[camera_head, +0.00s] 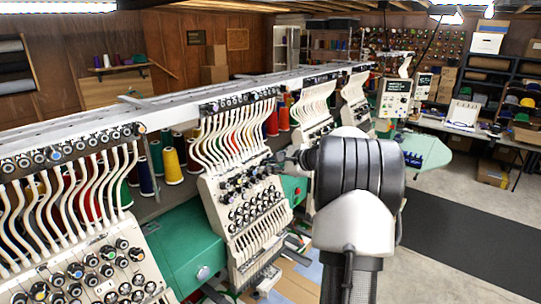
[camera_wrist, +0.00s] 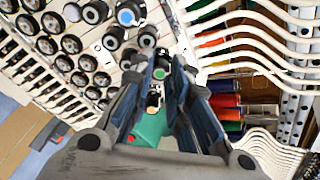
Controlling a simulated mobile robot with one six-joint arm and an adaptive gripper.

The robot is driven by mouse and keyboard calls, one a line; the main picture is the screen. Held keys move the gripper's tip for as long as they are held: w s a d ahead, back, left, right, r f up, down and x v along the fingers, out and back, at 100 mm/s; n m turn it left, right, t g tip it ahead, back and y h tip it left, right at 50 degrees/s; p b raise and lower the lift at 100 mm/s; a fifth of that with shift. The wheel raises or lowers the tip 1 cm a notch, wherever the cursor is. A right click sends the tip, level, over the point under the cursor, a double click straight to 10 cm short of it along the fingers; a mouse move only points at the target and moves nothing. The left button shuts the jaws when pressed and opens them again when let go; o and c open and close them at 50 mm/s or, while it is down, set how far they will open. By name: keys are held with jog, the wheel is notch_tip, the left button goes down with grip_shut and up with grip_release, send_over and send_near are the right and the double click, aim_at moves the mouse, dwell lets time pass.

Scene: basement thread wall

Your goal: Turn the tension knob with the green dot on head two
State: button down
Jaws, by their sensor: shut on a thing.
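Head two (camera_head: 222,212) is the white panel in the middle of the head camera view, with rows of black tension knobs. My gripper (camera_head: 283,158) reaches its upper right side from the right. In the wrist view my gripper (camera_wrist: 164,68) has its two blue-grey fingers closed around a dark tension knob (camera_wrist: 160,73), partly hidden between the tips. Knobs beside it include one with a blue dot (camera_wrist: 127,17) and one with a pale greenish cap (camera_wrist: 147,40).
White thread tubes (camera_wrist: 245,50) run close to the fingers on the right. Thread cones (camera_head: 172,166) stand behind the heads. Another head (camera_head: 85,265) with knobs is at the left front. Open floor and a dark mat (camera_head: 460,240) lie to the right.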

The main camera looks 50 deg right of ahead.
jog(key=shift+m+g+y+p, duration=0.3)
jog(key=shift+m+y+p, duration=0.2)
jog(key=shift+m+p, duration=3.2)
jog(key=shift+s+f+p, duration=0.1)
jog(key=shift+f+p, duration=0.2)
jog(key=shift+p, duration=0.05)
jog(key=c, duration=1.8)
grip_release()
jog(key=o, duration=0.3)
jog(key=shift+r, duration=0.2)
jog(key=shift+d+r, duration=0.1)
